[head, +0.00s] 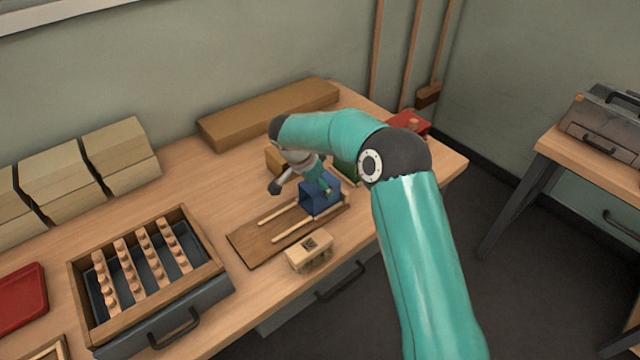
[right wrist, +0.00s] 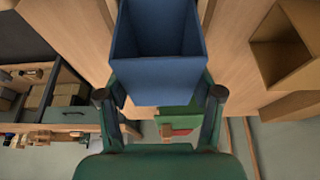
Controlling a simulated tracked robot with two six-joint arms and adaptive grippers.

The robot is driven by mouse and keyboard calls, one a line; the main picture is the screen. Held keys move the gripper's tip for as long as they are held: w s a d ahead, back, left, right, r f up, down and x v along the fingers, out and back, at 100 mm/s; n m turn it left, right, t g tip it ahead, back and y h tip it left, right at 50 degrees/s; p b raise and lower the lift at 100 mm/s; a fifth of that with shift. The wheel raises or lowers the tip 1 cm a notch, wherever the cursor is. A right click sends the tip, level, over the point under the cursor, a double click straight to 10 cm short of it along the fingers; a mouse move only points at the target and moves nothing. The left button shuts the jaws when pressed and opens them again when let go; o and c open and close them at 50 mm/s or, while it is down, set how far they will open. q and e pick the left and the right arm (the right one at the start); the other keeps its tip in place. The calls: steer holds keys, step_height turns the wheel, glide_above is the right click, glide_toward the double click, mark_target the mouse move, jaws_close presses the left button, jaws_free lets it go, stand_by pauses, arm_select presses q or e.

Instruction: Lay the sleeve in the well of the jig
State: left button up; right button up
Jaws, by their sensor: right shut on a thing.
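A blue square sleeve (head: 314,198), hollow and open at the end facing the camera in the right wrist view (right wrist: 160,82), is between the fingers of my right gripper (right wrist: 159,96). The gripper is shut on it; in the head view the right gripper (head: 318,178) is partly hidden behind its own wrist. The sleeve is over the right end of a brown board with two pale rails (head: 252,245), which seems to be the jig. I cannot tell whether the sleeve touches the board. My left gripper is not in view.
A pale block with a dark mark (head: 309,246) stands at the board's front edge. A wooden tray of pegged strips (head: 83,277) is at left, a red tray (head: 22,296) beyond it. A long cardboard box (head: 265,115) and several pale blocks (head: 120,155) line the wall. A red item (head: 408,122) is back right.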

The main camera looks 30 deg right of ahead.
steer(key=o, duration=0.9)
steer(key=shift+c, duration=0.2)
steer(key=v, duration=1.2)
steer(key=shift+b, duration=0.3)
